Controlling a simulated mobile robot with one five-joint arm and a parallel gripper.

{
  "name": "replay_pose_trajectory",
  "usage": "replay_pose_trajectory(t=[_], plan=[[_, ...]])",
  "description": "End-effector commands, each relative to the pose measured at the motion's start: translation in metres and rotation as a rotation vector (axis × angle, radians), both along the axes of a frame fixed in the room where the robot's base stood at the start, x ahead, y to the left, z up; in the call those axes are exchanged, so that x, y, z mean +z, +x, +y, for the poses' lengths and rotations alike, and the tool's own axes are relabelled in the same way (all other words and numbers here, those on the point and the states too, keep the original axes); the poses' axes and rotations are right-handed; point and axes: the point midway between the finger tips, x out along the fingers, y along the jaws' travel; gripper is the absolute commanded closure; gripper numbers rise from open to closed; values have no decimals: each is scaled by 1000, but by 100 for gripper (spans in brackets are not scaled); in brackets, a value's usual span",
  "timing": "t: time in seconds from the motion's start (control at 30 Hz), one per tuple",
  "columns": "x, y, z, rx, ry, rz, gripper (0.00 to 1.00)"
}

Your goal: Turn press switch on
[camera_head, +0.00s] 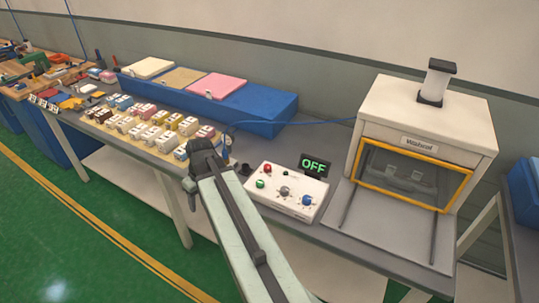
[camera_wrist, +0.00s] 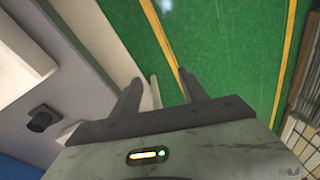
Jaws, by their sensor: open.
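The white control box (camera_head: 275,202) sits on the workbench, right of my arm in the head view. It carries a red button (camera_head: 267,168), a green button (camera_head: 261,183), a grey knob (camera_head: 284,191) and a blue knob (camera_head: 307,201). Which one is the press switch cannot be told. A small black display (camera_head: 314,166) behind the box reads "OFF" in green. The press machine (camera_head: 428,115) stands to the right with a yellow-framed window. My gripper (camera_wrist: 160,78) is open and empty in the wrist view, with green floor beyond its fingers. My arm reaches left of the box.
Several small blocks (camera_head: 155,131) stand on the bench to the left. A long blue bin (camera_head: 262,107) with coloured pads lies behind them. A blue cable (camera_head: 300,121) runs along the back. In the wrist view a dark knob-like object (camera_wrist: 42,118) is at left.

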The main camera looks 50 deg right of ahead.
Motion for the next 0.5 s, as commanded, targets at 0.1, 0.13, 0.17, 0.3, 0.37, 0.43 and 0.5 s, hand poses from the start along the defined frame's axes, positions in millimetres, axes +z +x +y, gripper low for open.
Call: replay_pose_trajectory(t=[0.1, 0.13, 0.17, 0.3, 0.37, 0.43, 0.5], plan=[[48, -13, -112, -12, 14, -92, 48], [55, -19, -137, -10, 11, -115, 48], [62, -26, -160, -9, 9, -140, 48], [85, -61, -245, -6, -21, -222, 48], [91, -73, -267, -4, -32, -244, 48], [94, -82, -283, -1, -44, -260, 48], [94, -86, -290, 2, -49, -268, 48]])
